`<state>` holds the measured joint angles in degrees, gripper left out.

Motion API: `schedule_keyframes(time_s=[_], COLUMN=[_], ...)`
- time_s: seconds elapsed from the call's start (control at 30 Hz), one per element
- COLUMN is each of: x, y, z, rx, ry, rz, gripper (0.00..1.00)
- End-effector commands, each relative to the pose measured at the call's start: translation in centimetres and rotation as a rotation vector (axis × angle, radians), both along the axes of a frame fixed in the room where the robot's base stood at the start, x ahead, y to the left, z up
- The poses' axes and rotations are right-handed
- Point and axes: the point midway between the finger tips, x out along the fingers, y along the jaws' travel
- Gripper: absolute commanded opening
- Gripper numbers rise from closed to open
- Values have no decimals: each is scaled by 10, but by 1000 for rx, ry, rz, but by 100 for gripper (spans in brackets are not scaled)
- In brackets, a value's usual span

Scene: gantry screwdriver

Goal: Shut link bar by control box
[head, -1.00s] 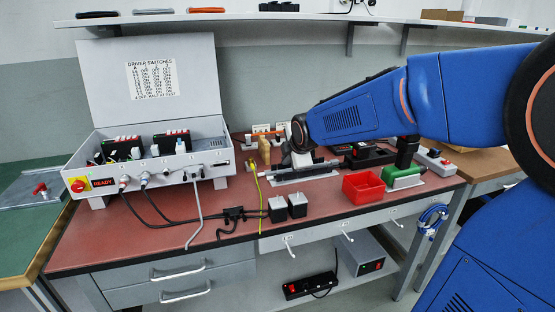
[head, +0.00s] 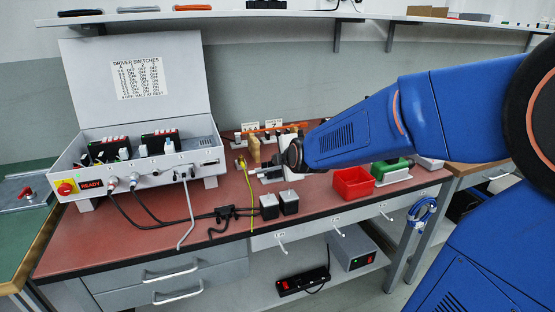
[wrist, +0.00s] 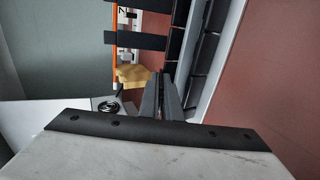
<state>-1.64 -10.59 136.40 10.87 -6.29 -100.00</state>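The grey control box (head: 150,171), with a raised lid and a READY panel, stands at the left of the red bench. My gripper (head: 262,172) is right of the box, low over the bench by a yellow block (head: 254,149). In the wrist view, its two dark fingers (wrist: 162,78) lie close together with nothing visible between them. The block (wrist: 133,75) is just beyond, left of the fingertips. My arm hides the bench behind the gripper.
A red bin (head: 353,183) and a green item (head: 391,169) stand at right. An orange rack (head: 272,128) is behind the gripper. A red-handled clamp (head: 27,193) sits on the green table.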

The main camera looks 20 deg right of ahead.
Motion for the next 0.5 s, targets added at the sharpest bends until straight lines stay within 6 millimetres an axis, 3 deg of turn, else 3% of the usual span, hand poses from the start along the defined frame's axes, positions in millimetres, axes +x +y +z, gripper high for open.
schedule_keyframes(time_s=[0.47,0.5], x=[-1,-1], y=[-1,-1], z=[-1,-1], rx=[-2,-2], ry=[-3,-3], rz=[-3,-3], gripper=[0,11])
